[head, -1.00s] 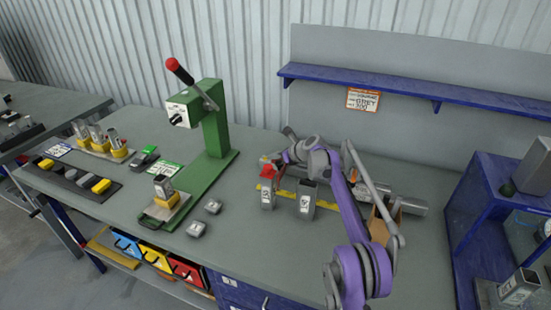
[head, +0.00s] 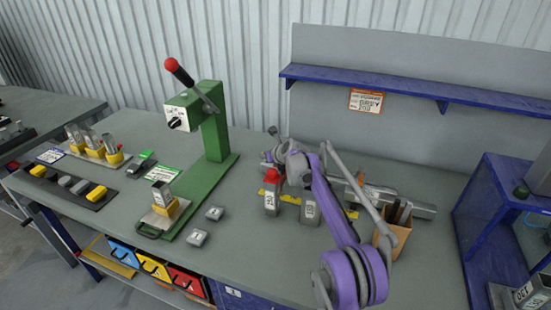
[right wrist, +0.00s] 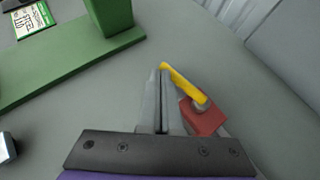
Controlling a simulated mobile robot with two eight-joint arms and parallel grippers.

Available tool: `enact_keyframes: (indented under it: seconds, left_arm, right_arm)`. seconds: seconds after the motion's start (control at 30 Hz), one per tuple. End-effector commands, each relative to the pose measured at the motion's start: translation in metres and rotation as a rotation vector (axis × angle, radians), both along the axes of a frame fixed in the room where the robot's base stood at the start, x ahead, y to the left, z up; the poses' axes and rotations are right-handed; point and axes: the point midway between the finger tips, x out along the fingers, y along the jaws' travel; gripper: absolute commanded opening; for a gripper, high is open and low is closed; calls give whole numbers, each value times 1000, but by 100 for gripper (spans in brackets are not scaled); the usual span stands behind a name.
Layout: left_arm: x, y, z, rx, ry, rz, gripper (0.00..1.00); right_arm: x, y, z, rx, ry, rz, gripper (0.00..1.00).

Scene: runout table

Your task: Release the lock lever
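In the right wrist view a yellow lever (right wrist: 187,85) is joined by a grey pivot to a red block (right wrist: 204,119). My right gripper (right wrist: 160,72) has its two fingers close together, with nothing seen between them. Its tips lie just left of the lever's far end; whether they touch cannot be told. My left gripper is not in view.
A green press (head: 214,135) with a red-knobbed handle stands left of my right arm. Grey labelled blocks (head: 309,208) stand near the strip. A cardboard box (head: 393,235) is right of my arm. A blue shelf (head: 420,98) runs behind.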

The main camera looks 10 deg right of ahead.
Motion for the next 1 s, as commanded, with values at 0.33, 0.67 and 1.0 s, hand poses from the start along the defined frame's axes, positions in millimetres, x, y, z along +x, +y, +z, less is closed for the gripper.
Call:
enact_keyframes:
  seconds: [0.33,0.67,1.0]
  left_arm:
    - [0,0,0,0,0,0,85]
    - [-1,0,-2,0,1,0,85]
    - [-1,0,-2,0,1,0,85]
  right_arm:
    - [0,-1,-1,0,0,0,0]
    - [-5,-13,0,0,0,0,0]
    - [-6,-15,0,0,0,0,0]
